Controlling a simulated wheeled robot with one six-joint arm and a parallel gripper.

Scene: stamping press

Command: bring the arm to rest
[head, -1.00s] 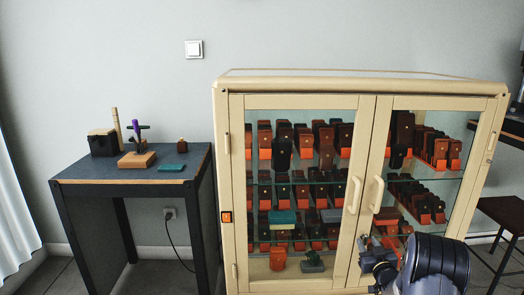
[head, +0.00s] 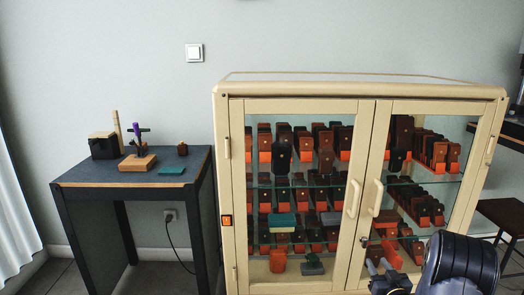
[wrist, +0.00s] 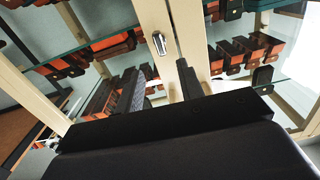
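My gripper (head: 379,270) is low in front of the right glass door of the cream cabinet (head: 364,170), at the bottom right of the head view. In the wrist view my gripper (wrist: 160,88) shows two dark fingers standing apart, with nothing held between them. The cabinet's door frame and a metal lock (wrist: 159,43) lie beyond the fingers. My black arm link covers the cabinet's lower right corner in the head view.
Both cabinet doors look shut, and their handles (head: 354,198) stick out. Shelves inside hold several brown, black and orange pieces. A dark table (head: 110,176) at left carries a wooden stand (head: 137,162) and a green block (head: 171,171). A stool (head: 503,214) stands at right.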

